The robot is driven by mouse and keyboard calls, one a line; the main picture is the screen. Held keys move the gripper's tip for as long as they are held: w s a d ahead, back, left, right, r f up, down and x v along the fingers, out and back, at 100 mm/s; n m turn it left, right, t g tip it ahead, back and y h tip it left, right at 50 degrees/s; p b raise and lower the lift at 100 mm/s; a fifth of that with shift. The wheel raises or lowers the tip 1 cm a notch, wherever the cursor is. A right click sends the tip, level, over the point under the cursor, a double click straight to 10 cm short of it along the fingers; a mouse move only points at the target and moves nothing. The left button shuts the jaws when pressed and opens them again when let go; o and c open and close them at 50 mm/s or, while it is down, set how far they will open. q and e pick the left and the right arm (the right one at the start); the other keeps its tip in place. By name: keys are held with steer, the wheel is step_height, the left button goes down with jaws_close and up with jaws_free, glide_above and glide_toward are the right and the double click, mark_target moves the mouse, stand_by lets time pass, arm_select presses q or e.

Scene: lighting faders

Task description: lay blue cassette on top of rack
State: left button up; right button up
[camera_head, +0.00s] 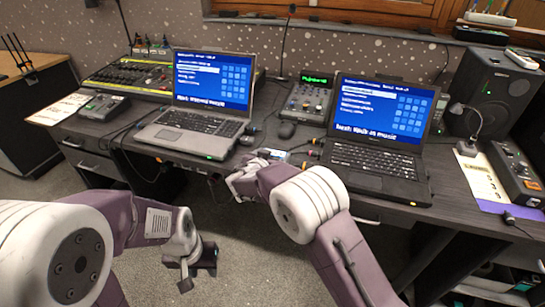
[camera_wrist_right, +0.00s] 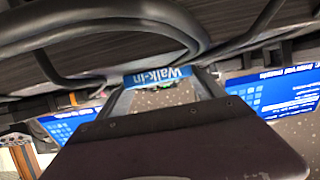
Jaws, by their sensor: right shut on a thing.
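My right gripper (camera_head: 240,182) is at the front edge of the desk, between the two laptops, and small in the head view. In the right wrist view its fingers (camera_wrist_right: 163,92) are closed on a cassette with a blue strip (camera_wrist_right: 158,76) reading "Walk-in", seen upside down. Only that strip of the cassette shows clearly, and I cannot make it out in the head view. My left gripper (camera_head: 192,270) hangs low over the floor in front of the desk, away from everything; its jaw opening is unclear. I cannot pick out the rack with certainty in either view.
A left laptop (camera_head: 190,134) and a right laptop (camera_head: 372,165) stand open on the desk. Cables lie near my right gripper. A mixer (camera_head: 130,77) and a speaker (camera_head: 492,92) stand further out.

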steer(key=shift+r, duration=0.1)
steer(key=shift+f+b, duration=0.2)
steer(key=shift+b, duration=0.15)
steer(key=o, duration=1.4)
steer(key=shift+r, duration=0.1)
